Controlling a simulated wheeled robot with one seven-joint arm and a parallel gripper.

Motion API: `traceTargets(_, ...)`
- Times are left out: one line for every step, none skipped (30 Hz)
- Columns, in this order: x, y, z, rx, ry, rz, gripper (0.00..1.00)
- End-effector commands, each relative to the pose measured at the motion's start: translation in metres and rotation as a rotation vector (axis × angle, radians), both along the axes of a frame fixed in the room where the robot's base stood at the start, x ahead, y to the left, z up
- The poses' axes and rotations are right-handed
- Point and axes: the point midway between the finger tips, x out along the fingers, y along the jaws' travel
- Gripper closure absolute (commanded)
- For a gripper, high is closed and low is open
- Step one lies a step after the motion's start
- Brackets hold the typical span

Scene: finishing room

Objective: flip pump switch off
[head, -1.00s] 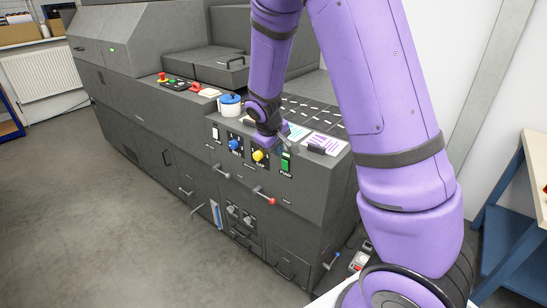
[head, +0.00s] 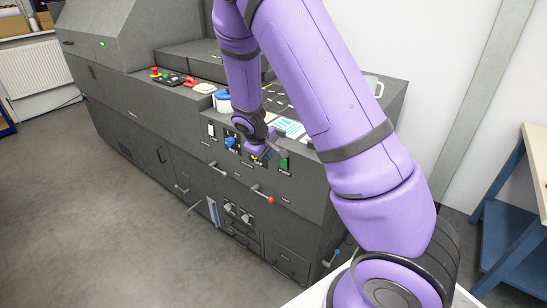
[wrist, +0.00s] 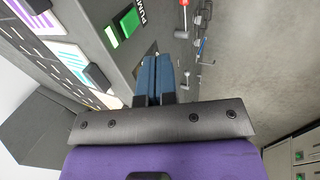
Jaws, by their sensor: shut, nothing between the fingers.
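The pump switch (head: 284,164) is a green rocker on the dark machine's front panel, at the right end of the row of controls. In the wrist view the green pump switch (wrist: 128,23) sits at the upper left, beside a partly cropped PUMP label. My gripper (head: 277,153) is just left of the switch in the head view, in front of the panel. In the wrist view my gripper's blue fingers (wrist: 157,62) are shut together and empty, below and right of the switch, with a visible gap to it. The yellow knob is mostly hidden behind my gripper in the head view.
A blue knob (head: 231,142) and a white switch (head: 211,131) lie left along the panel. A red-tipped lever (head: 269,199) sticks out below. A blue-and-white container (head: 222,101) and printed cards (head: 289,129) lie on the machine's top. Floor in front is clear.

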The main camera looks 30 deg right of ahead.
Motion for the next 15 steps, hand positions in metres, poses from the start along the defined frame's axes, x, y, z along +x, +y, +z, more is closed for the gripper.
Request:
traceTargets(0.000, -0.003, -0.006, -0.001, 0.003, -0.001, 1.00)
traceTargets(0.001, -0.004, -0.010, -0.001, 0.003, -0.002, 1.00)
traceTargets(0.001, -0.007, -0.015, -0.001, 0.004, -0.001, 1.00)
traceTargets(0.002, -0.009, -0.019, -0.001, 0.004, -0.001, 1.00)
traceTargets(0.003, -0.010, -0.024, -0.002, 0.005, -0.001, 1.00)
traceTargets(0.004, -0.013, -0.030, -0.001, 0.003, -0.002, 1.00)
traceTargets(0.005, -0.015, -0.034, -0.001, 0.003, -0.002, 1.00)
traceTargets(0.005, -0.017, -0.039, -0.001, 0.004, -0.003, 1.00)
traceTargets(0.006, -0.020, -0.044, -0.001, 0.002, -0.002, 1.00)
traceTargets(0.007, -0.022, -0.049, -0.001, 0.003, -0.003, 1.00)
traceTargets(0.008, -0.024, -0.053, -0.001, 0.003, -0.003, 1.00)
traceTargets(0.009, -0.026, -0.059, -0.001, 0.003, -0.001, 1.00)
traceTargets(0.009, -0.028, -0.064, -0.001, 0.003, -0.002, 1.00)
traceTargets(0.010, -0.030, -0.068, -0.001, 0.004, -0.001, 1.00)
traceTargets(0.011, -0.032, -0.074, -0.001, 0.004, -0.001, 1.00)
